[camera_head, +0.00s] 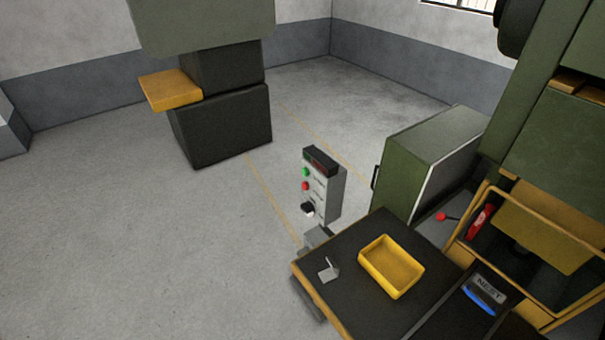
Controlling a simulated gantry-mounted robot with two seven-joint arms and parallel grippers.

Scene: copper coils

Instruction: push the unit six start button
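A grey control box (335,192) stands just behind the dark table's far left edge. Its dark top housing (321,160) has a faint reddish display. Its left-facing front carries a green button (306,172), a red button (305,186) below it, and a black-and-white knob or switch (308,209) lower down. The labels beside them are too small to read, so I cannot tell which unit this is. Neither of my grippers shows in the head view.
A dark table (345,300) with yellow edging holds a yellow tray (391,267) and a small grey bracket (328,271). A green cabinet (408,167) stands right of the box. A green machine with a yellow-framed opening fills the right.

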